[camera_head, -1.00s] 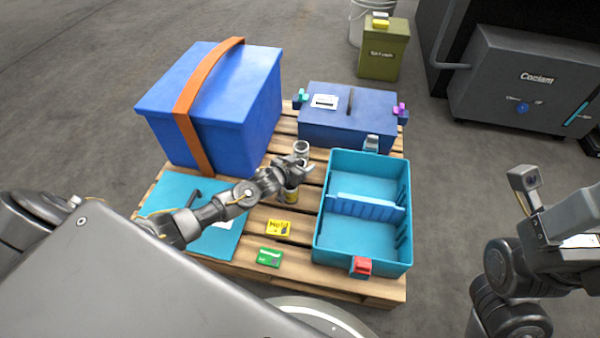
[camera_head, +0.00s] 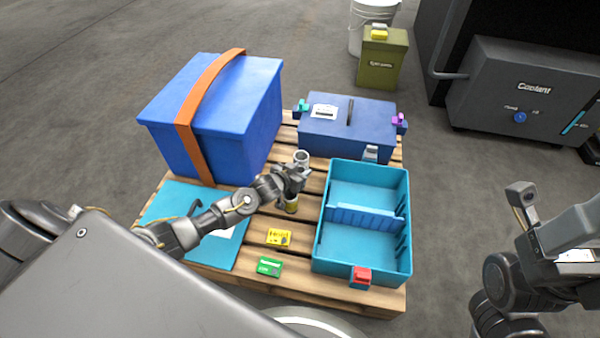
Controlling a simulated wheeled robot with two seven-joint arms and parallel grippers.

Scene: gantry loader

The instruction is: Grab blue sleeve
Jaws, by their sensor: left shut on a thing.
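My left gripper (camera_head: 298,176) is over the pallet, left of the teal crate. It is shut on a grey, hollow-topped cylinder (camera_head: 301,157), which stands upright between its fingers. A yellow lower part (camera_head: 291,205) shows below the gripper; I cannot tell whether it belongs to the same cylinder. The gripper hides the middle. I cannot make out a clearly blue sleeve. My right arm is at the right edge, and its fingers do not show.
The teal crate (camera_head: 318,245) has a divider. A blue box with an orange strap (camera_head: 215,120), a dark blue box (camera_head: 347,125), a teal panel (camera_head: 170,212), and yellow (camera_head: 279,237) and green (camera_head: 269,267) packets share the wooden pallet (camera_head: 335,291). Bare floor lies right.

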